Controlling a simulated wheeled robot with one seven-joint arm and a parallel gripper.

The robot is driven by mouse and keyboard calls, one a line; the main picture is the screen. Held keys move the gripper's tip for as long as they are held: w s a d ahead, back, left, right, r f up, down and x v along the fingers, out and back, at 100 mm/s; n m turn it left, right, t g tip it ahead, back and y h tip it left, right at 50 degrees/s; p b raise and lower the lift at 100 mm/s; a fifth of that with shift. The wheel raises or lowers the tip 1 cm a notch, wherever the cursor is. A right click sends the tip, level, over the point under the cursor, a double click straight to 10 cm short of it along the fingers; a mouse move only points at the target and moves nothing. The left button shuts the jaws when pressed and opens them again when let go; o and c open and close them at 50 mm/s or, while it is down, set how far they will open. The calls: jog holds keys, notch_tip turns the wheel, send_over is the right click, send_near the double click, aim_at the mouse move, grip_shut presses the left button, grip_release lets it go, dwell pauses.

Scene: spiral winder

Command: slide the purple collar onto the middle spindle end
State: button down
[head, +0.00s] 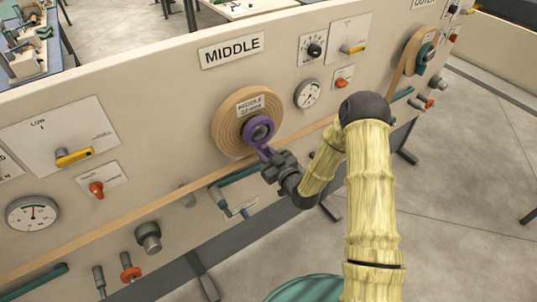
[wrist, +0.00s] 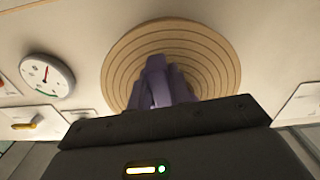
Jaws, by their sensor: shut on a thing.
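The purple collar (head: 258,130) is a ring with a short handle pointing down and right. In the head view the ring lies around the dark middle spindle end (head: 261,132), in front of the tan wound coil (head: 226,122) under the MIDDLE sign. How far on it sits cannot be told. My gripper (head: 272,162) is shut on the collar's handle, just below the ring. In the wrist view the purple collar (wrist: 160,85) stands beyond the dark gripper body, in front of the coil (wrist: 215,60). The spindle end is hidden there.
A round gauge (head: 308,94) and a yellow-handled switch (head: 352,47) are on the panel to the right. A teal bar handle (head: 240,174) juts out below the coil. Another coil with a teal collar (head: 426,55) is at the far right.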

jog(key=shift+x, duration=1.15)
jog(key=shift+f, duration=0.15)
jog(key=shift+w+a+b, duration=0.1)
jog(key=shift+w+b, duration=0.05)
jog(key=shift+b, duration=0.15)
jog(key=c, duration=0.7)
grip_release()
jog(key=shift+b+v, duration=0.3)
jog(key=shift+v, duration=1.55)
jog(key=shift+b+v, duration=0.5)
jog(key=shift+v, duration=1.75)
